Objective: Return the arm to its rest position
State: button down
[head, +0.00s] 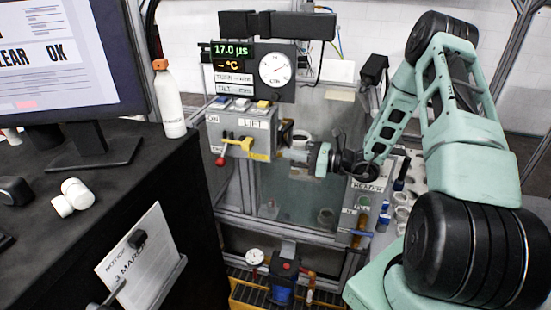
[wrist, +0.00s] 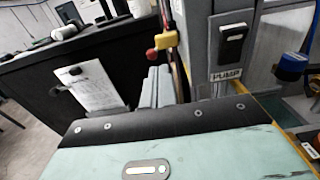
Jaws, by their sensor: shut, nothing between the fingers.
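My arm, mint green with black joints, reaches in from the right in the head view. My gripper (head: 284,154) points left, in front of the glass-fronted cabinet (head: 285,190) and just right of the LIFT control box (head: 243,133). In the wrist view its grey fingers (wrist: 157,87) lie side by side, shut and empty, beyond the mint wrist housing. It appears apart from the box, though the exact gap is hard to judge.
A yellow lever (head: 238,145) and a red knob (head: 219,161) stick out from the control box. A black desk (head: 150,190) with a monitor (head: 60,60) and a white bottle (head: 168,100) stands left. A PUMP switch (wrist: 233,40) is close in the wrist view.

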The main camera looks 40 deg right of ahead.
jog(key=shift+b+v, duration=0.45)
jog(key=shift+v, duration=1.35)
jog(key=s+a+r+n+g+y+b, duration=0.15)
jog(key=s+a+n+g, duration=0.25)
jog(key=a+n+g, duration=0.5)
jog(key=s+a+r+n+g+y, duration=0.1)
jog(key=s+a+r+n+g, duration=0.25)
jog(key=a, duration=0.95)
jog(key=s+a+n+h+b, duration=0.1)
jog(key=s+a+n+h, duration=0.4)
jog(key=s+n, duration=0.4)
jog(key=s+a+n+g+h+b, duration=0.1)
jog(key=s+a+n+h, duration=0.4)
jog(key=n, duration=0.9)
jog(key=s+h, duration=0.3)
jog(key=s, duration=0.2)
jog(key=shift+a+b, duration=0.2)
jog(key=shift+b, duration=0.1)
jog(key=shift+n+g, duration=0.25)
